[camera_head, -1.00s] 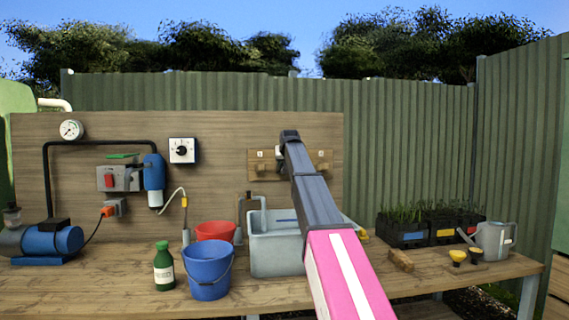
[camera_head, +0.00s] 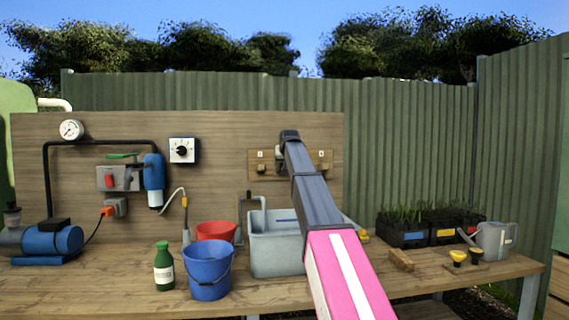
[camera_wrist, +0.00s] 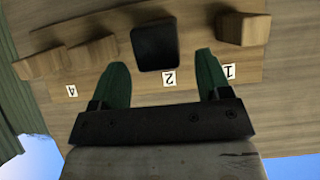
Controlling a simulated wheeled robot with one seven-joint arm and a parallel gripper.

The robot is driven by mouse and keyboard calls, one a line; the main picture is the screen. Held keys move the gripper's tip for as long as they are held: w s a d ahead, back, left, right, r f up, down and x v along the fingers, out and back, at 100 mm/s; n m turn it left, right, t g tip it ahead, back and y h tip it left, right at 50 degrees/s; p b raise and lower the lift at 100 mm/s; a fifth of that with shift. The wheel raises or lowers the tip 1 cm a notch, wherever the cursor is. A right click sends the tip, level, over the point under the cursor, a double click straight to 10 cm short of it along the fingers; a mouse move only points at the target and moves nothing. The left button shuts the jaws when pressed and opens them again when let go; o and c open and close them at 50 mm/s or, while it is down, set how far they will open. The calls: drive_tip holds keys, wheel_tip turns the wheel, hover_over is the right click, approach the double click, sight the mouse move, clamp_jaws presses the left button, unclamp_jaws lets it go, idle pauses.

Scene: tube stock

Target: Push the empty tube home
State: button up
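A wooden rack (camera_head: 256,173) with numbered labels is fixed to the back board; it fills much of the wrist view (camera_wrist: 150,92), upside down. A black block (camera_wrist: 155,47) sticks out by label 2. Wooden blocks stick out by label 1 (camera_wrist: 242,29), between labels 2 and 4 (camera_wrist: 92,54), and by label 4 (camera_wrist: 40,65). My gripper (camera_wrist: 163,68) has its green fingers apart on either side of the black block, with gaps showing on both sides. In the head view my arm hides the fingers and the rack's middle. I cannot tell which piece is the empty tube.
Below the rack, a grey sink (camera_head: 275,258) stands on the wooden bench (camera_head: 130,296), partly behind my arm. A red bucket (camera_head: 214,230), a blue bucket (camera_head: 208,268) and a green bottle (camera_head: 163,267) stand left of it. A wooden block (camera_head: 401,260) and watering can (camera_head: 494,238) are at right.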

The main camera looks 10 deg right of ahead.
drive_tip(key=shift+s, duration=0.1)
drive_tip(key=v, duration=1)
drive_tip(key=shift+s+r, duration=0.25)
drive_tip(key=shift+r, duration=0.05)
drive_tip(key=shift+f, duration=0.1)
idle(1.2)
